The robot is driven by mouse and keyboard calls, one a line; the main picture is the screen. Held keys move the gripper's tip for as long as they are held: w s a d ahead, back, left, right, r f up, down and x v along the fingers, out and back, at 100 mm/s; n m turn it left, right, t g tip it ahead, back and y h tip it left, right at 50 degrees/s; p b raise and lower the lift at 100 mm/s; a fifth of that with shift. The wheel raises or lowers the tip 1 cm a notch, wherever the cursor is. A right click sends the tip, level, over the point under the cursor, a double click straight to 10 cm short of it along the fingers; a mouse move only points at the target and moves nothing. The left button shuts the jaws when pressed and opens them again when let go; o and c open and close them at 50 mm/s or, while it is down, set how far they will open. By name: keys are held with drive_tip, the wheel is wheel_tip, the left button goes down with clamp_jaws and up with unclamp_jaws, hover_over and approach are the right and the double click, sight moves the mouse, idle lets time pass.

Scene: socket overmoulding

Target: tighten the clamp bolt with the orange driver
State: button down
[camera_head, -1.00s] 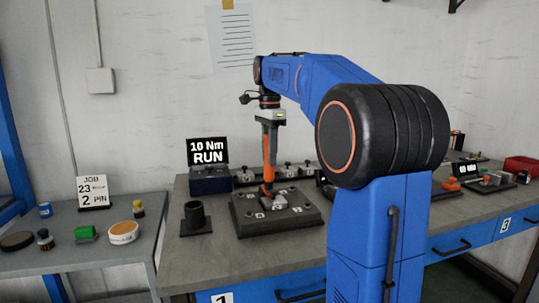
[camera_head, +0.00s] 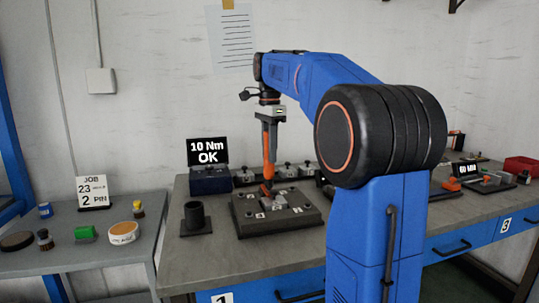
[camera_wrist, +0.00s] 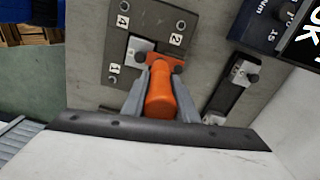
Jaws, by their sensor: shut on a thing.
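My gripper (camera_head: 269,118) is shut on the orange driver (camera_head: 269,148), which hangs upright above the dark fixture plate (camera_head: 300,218). In the wrist view the two grey fingers hold the driver (camera_wrist: 161,95) from both sides. Its lower end is over the plate (camera_wrist: 118,72), beside a light metal block (camera_wrist: 139,47). The torque display (camera_head: 207,153) reads "10 Nm OK".
A black cup holder (camera_head: 194,217) stands left of the plate. A row of small dark fixtures (camera_head: 285,170) stands behind it. A side table at left holds a job card (camera_head: 93,192) and small containers. The bench front before the plate is clear.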

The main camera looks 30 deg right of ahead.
drive_tip(key=shift+r, duration=1.95)
